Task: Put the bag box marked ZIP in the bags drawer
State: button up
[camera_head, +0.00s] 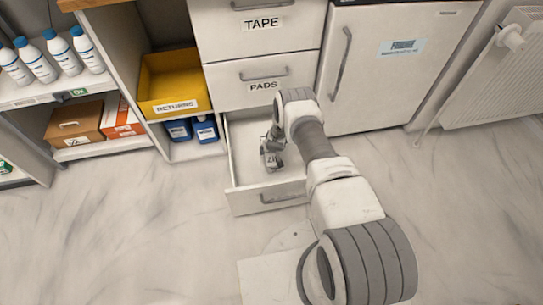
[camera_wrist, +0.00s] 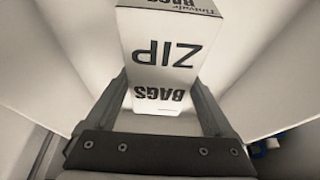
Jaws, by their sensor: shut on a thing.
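The white bag box (camera_wrist: 165,50) with black ZIP and BAGS lettering sits between the two fingers of my gripper (camera_wrist: 165,95) in the wrist view. My gripper is shut on it. In the head view my gripper (camera_head: 271,152) is inside the open bottom drawer (camera_head: 240,199), below the drawer marked PADS. A small part of the box (camera_head: 271,160) shows there beside the fingers. The open drawer's own label is not visible. Pale drawer walls surround the box in the wrist view. I cannot tell whether the box touches the drawer floor.
Above are the shut PADS drawer (camera_head: 262,86) and TAPE drawer (camera_head: 262,25). A yellow RETURNS bin (camera_head: 174,82) and blue containers (camera_head: 204,128) stand on shelves to the left. A small fridge (camera_head: 390,65) and a radiator (camera_head: 495,75) are to the right. The floor in front is clear.

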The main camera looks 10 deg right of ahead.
aim_at(271, 155)
jog(key=shift+f+b, duration=0.95)
jog(key=shift+f, duration=0.95)
jog(key=shift+f, duration=0.2)
jog(key=o, duration=1.5)
jog(key=shift+r, duration=0.15)
